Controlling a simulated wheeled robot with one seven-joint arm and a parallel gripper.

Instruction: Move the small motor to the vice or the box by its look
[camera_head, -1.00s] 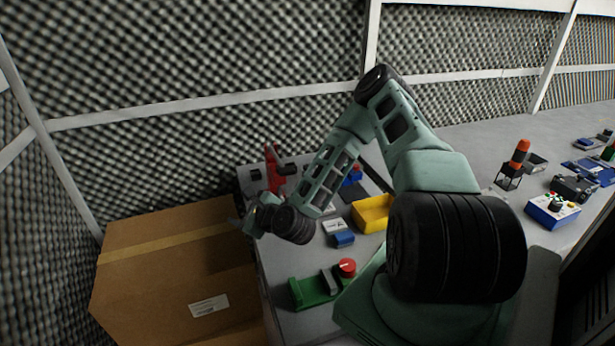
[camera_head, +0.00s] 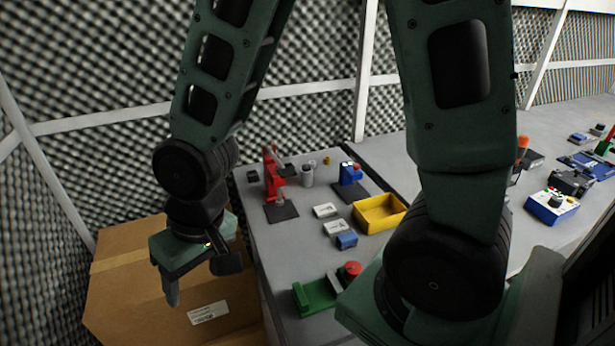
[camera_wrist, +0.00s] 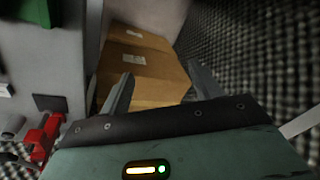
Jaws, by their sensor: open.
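My gripper (camera_head: 200,277) is open, pointing down over the cardboard box (camera_head: 135,288), with nothing between its fingers. In the wrist view its two fingers (camera_wrist: 162,86) stand apart with the closed top of the box (camera_wrist: 152,75) beyond them. A small grey cylinder (camera_head: 307,175), possibly the small motor, stands on the bench between a red press-like tool (camera_head: 271,178) and a blue device (camera_head: 350,173). A green fixture (camera_head: 316,296) with a grey block and a red knob (camera_head: 352,269) sits at the near bench edge; it may be the vice. Surface marks on the cylinder are too small to tell.
A yellow bin (camera_head: 378,213), two light flat parts (camera_head: 325,210) and a small blue block (camera_head: 346,240) are on the grey bench (camera_head: 285,245). More devices, including a blue control box (camera_head: 552,206), lie at right. Foam walls stand behind. The bench's left middle is clear.

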